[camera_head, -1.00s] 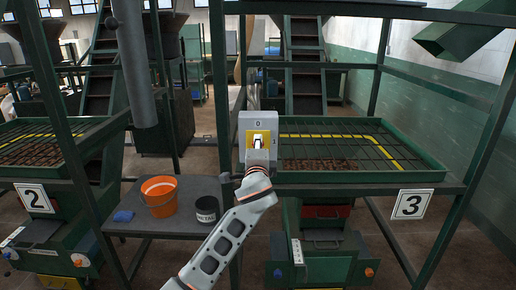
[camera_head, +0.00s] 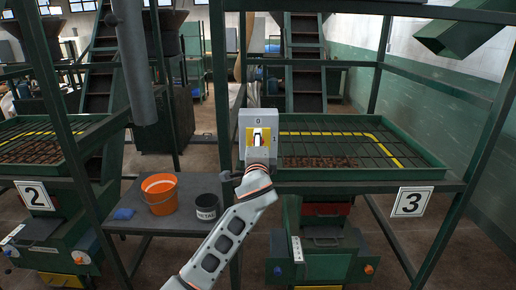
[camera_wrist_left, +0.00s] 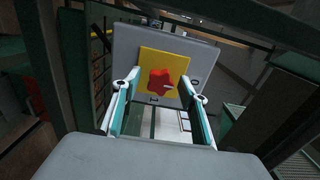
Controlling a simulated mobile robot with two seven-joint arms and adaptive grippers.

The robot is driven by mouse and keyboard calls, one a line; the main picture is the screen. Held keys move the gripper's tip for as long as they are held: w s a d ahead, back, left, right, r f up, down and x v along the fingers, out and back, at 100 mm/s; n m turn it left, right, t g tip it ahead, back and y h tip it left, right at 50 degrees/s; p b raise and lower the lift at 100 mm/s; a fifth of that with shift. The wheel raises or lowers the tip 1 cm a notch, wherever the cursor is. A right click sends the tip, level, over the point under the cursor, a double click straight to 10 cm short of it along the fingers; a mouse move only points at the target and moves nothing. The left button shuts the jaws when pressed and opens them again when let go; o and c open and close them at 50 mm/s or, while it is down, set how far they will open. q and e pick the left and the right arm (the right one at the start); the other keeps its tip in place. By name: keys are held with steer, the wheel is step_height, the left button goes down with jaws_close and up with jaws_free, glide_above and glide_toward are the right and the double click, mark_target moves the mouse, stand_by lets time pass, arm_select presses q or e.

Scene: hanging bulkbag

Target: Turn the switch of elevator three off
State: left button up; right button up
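The grey switch box (camera_head: 258,117) with a yellow plate is on the frame left of the tray marked 3; "0" is at its top and "1" at its right. In the left wrist view, the red star-shaped knob (camera_wrist_left: 158,82) sits on the yellow plate (camera_wrist_left: 173,66). My left gripper (camera_head: 258,140) is in front of the switch in the head view and hides the knob. In the left wrist view its fingers (camera_wrist_left: 160,84) are open, one on each side of the knob, with gaps visible. Whether they reach its depth is unclear. My right gripper is not in view.
The sign 3 (camera_head: 411,201) hangs on the right tray frame; the sign 2 (camera_head: 35,195) is at left. An orange bucket (camera_head: 160,194) and a dark can (camera_head: 207,208) stand on a small table (camera_head: 150,222) left of my arm. Green posts stand near the switch.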

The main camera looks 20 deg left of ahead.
arm_select(q)
steer(key=v, duration=1.2)
